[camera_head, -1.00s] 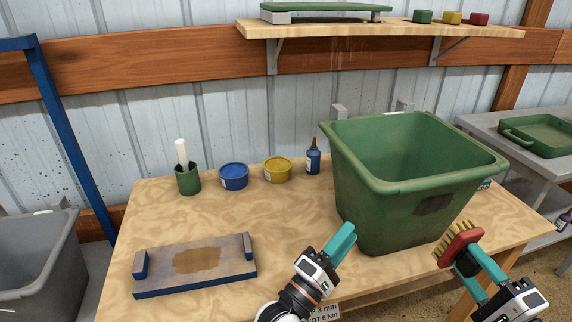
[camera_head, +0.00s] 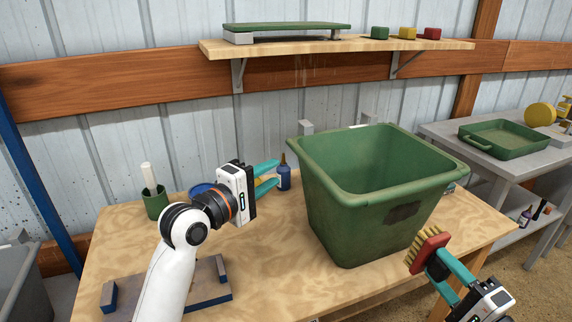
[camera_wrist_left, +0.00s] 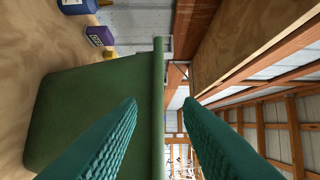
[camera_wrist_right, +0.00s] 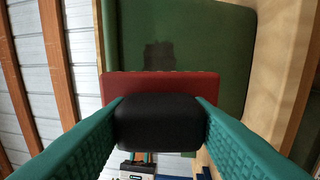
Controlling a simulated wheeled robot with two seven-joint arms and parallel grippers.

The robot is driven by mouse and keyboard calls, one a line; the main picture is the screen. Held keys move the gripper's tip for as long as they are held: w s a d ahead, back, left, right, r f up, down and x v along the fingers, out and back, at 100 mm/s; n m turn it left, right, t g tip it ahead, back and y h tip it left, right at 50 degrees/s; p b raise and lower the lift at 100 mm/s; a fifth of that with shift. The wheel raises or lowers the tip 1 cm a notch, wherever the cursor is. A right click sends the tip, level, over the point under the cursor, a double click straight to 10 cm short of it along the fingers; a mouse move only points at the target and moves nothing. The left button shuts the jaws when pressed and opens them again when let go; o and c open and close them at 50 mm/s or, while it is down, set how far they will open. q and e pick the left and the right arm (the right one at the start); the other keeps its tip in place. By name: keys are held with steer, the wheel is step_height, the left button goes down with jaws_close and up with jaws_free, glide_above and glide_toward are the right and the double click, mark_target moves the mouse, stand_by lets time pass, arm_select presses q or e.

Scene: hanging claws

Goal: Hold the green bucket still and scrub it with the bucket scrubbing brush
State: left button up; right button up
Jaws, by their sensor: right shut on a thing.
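The green bucket (camera_head: 345,205) stands upright on the wooden table, with a dark stain (camera_head: 404,213) on its front right side. My left gripper (camera_head: 277,174) is open and empty, left of the bucket near its rim. In the left wrist view the bucket wall (camera_wrist_left: 75,110) and rim lie beyond the spread fingers (camera_wrist_left: 162,105). My right gripper (camera_head: 436,272) is shut on the brush (camera_head: 430,247), which has a red block, yellow bristles and a black grip (camera_wrist_right: 160,122). The bristles face the bucket's stained side, seemingly with a small gap.
A green cup (camera_head: 155,203) with a white handle, a blue tub (camera_head: 201,189) and a blue bottle (camera_head: 284,177) stand behind my left arm. A blue-ended board (camera_head: 208,280) lies at front left. A shelf (camera_head: 340,46) hangs above; a side table (camera_head: 450,135) stands right.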

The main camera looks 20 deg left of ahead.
mark_target(300, 157)
arm_select(q)
steer(key=x, duration=0.8)
steer(key=shift+w, duration=0.25)
steer(key=shift+d, duration=0.1)
jaws_close()
steer(key=shift+f, duration=0.15)
stand_by(3.3)
